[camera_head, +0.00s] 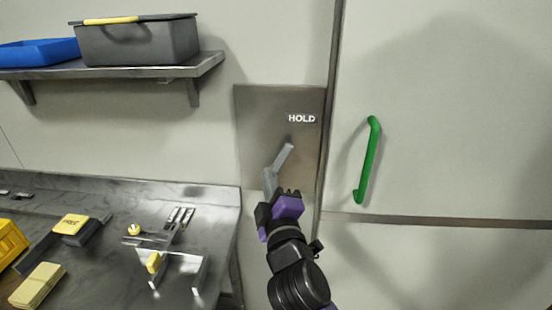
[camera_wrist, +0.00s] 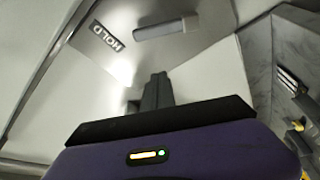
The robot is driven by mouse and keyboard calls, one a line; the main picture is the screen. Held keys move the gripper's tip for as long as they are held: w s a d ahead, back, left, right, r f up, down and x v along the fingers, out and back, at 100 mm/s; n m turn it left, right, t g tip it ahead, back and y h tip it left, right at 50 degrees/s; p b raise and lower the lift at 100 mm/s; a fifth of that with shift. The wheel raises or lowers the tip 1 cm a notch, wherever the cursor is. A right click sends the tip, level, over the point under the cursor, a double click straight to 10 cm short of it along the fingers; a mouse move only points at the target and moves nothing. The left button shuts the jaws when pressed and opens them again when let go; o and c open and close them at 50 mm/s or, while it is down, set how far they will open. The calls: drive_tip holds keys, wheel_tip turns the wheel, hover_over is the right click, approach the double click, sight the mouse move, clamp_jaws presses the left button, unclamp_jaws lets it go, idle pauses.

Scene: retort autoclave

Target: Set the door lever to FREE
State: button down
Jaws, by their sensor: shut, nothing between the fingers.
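The door lever (camera_head: 284,156) is a short light-grey bar on a metal plate (camera_head: 255,110). In the head view it slants, its upper end below the word HOLD (camera_head: 302,118) and its lower end near my fingers. My gripper (camera_head: 270,178) is shut and empty, in front of the lower part of the plate. In the wrist view, the lever (camera_wrist: 166,29) lies beyond the fingertips (camera_wrist: 157,80), with a visible gap in the picture. HOLD (camera_wrist: 107,37) shows to its left. I see no FREE marking on the plate; my gripper and arm cover part of its lower area.
A green handle (camera_head: 368,160) stands on the pale door right of the plate. A shelf (camera_head: 120,70) at upper left carries a grey bin (camera_head: 140,43) and a blue tray (camera_head: 38,52). A metal counter (camera_head: 205,235) with several small items fills the lower left.

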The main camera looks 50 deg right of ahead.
sight(280, 162)
idle(0.3)
drive_tip(key=p+x, duration=0.3)
drive_tip(key=x, duration=0.7)
drive_tip(key=s+d, duration=0.1)
drive_tip(key=s+d+f, duration=0.1)
drive_tip(key=shift+s+f+p, duration=0.3)
drive_tip(key=shift+s+p, duration=0.05)
drive_tip(key=shift+s, duration=0.05)
drive_tip(key=shift+f, duration=0.1)
